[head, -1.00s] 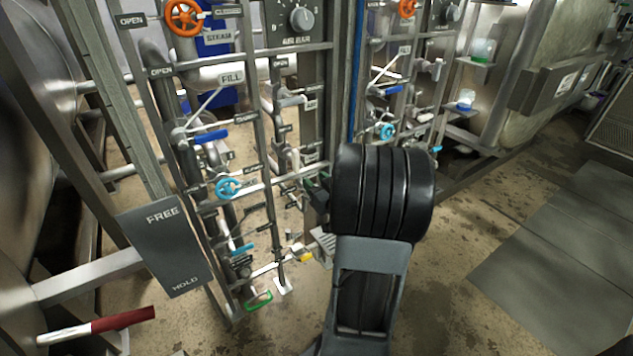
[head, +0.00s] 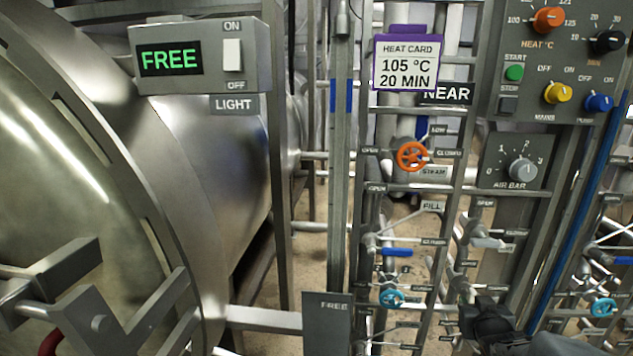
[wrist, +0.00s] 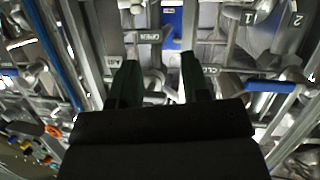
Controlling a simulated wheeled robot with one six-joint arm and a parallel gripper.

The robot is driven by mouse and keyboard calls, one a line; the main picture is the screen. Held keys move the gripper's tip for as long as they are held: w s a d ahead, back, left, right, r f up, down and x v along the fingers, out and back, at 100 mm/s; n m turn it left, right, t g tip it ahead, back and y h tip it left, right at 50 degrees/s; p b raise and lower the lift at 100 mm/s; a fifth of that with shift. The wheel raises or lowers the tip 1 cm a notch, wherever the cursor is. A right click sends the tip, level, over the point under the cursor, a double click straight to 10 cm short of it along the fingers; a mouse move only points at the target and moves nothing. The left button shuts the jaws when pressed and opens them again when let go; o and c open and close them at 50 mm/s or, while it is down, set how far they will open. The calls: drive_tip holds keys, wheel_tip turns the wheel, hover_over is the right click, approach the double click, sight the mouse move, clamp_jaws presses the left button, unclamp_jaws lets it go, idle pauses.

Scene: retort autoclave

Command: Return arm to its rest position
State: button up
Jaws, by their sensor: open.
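My gripper (wrist: 159,72) is open in the wrist view. Its two dark fingers stand apart with nothing between them. Behind them are pipes, labels and a blue part of the valve rack. In the head view, dark parts of my arm (head: 488,322) show at the bottom right, in front of the lower rack; the fingers cannot be made out there. I cannot tell how near the fingers are to the pipes.
A large steel vessel (head: 225,170) fills the left. A box reading FREE (head: 200,57) has a light switch. A purple-edged heat card (head: 408,66) reads 105 °C, 20 MIN. An orange steam wheel (head: 411,156) and a control panel (head: 556,60) stand at the right.

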drive_tip(key=s+a+r+g+y+p, duration=0.1)
drive_tip(key=s+a+r+g+p, duration=0.35)
drive_tip(key=a+r+p, duration=0.65)
drive_tip(key=s+a+r+n+g+y+p, duration=0.2)
drive_tip(key=s+a+r+g+y+p, duration=0.1)
drive_tip(key=s+a+r+g+p, duration=0.2)
drive_tip(key=s+a+r, duration=0.2)
drive_tip(key=s+a, duration=0.2)
drive_tip(key=s, duration=0.1)
drive_tip(key=shift+a+r+y, duration=0.3)
drive_tip(key=shift+a, duration=0.05)
